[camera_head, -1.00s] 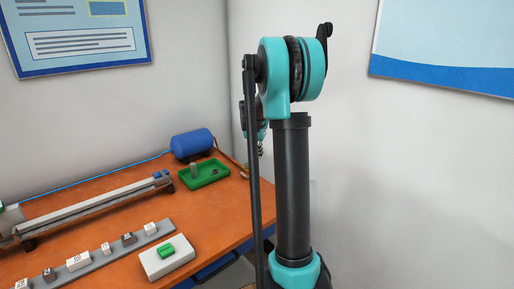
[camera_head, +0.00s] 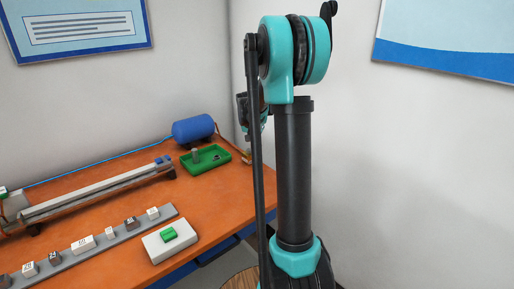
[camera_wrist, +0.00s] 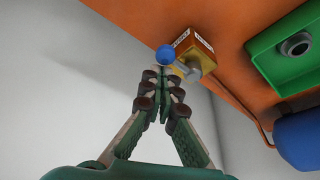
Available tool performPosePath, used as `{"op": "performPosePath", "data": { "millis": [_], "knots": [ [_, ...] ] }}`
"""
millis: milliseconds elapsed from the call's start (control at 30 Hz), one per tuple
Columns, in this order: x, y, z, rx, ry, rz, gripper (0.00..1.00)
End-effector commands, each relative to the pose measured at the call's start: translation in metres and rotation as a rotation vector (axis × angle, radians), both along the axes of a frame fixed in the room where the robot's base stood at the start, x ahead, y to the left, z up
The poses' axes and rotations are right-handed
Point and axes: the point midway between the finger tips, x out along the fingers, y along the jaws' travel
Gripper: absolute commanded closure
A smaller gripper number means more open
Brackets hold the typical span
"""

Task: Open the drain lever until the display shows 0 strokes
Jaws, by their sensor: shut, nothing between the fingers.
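In the wrist view my gripper (camera_wrist: 163,92) is shut and empty, with its fingertips close to a round blue knob (camera_wrist: 166,54). The knob appears to sit on the end of a short pale lever (camera_wrist: 185,70), beside a brass-coloured block (camera_wrist: 195,52) with small white labels, at the edge of the orange table. I cannot tell whether the fingertips touch the knob. In the head view my arm hides most of the gripper and the lever. I see no readable display in either view.
A white box with a green top (camera_head: 170,246) and a grey rail with several labelled blocks (camera_head: 95,247) lie nearer. The wall rises close behind.

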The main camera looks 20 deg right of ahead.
Motion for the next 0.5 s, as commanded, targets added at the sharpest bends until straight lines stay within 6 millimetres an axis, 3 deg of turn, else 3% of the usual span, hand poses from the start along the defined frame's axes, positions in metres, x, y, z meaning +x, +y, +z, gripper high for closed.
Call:
{"op": "performPosePath", "data": {
  "millis": [500],
  "knots": [
    [-0.0020, 0.0034, 0.0001, 0.000, 0.000, -0.088, 1.00]
  ]
}}
